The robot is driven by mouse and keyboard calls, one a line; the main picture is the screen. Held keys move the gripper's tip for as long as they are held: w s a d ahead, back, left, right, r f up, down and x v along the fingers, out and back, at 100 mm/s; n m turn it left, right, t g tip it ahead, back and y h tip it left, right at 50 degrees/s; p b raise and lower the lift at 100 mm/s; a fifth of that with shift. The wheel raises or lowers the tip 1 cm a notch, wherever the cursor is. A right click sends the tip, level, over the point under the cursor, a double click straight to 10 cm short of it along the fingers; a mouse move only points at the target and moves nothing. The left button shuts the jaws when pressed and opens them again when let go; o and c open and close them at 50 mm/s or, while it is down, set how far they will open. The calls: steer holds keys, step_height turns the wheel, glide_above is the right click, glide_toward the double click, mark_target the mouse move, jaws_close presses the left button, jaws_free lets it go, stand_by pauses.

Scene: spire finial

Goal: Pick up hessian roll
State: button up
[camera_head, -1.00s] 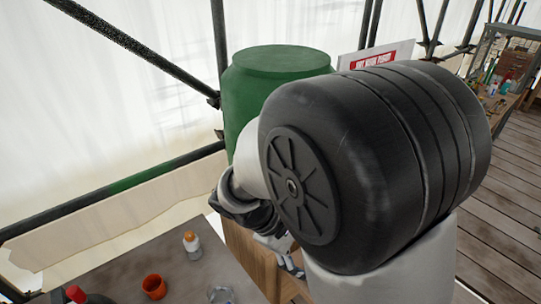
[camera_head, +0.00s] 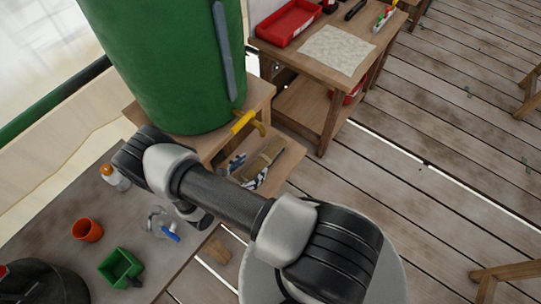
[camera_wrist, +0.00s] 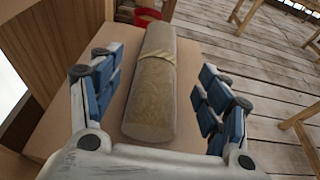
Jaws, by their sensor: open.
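The hessian roll (camera_wrist: 152,92) is a tan-brown cylinder with a tied band around it. In the wrist view it lies lengthwise on a pale wooden board, between my spread fingers. My gripper (camera_wrist: 160,72) is open, with blue-padded fingers on both sides of the roll and gaps between them and it. In the head view the roll (camera_head: 264,157) lies on a low wooden shelf (camera_head: 288,163) below the green barrel. My gripper (camera_head: 245,176) is beside its near end there, partly hidden by my arm. Contact with the roll cannot be told.
The green barrel (camera_head: 165,60) with a yellow tap (camera_head: 243,121) stands just above the shelf. A wooden workbench (camera_head: 300,58) stands behind.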

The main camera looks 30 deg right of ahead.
mark_target(263, 158)
steer(key=b+x, duration=0.1)
steer(key=x, duration=0.5)
steer(key=shift+d+f, duration=0.2)
steer(key=shift+f, duration=0.05)
steer(key=shift+w, duration=0.1)
steer(key=shift+c, duration=0.4)
steer(key=c, duration=1.4)
steer(key=shift+r, duration=0.1)
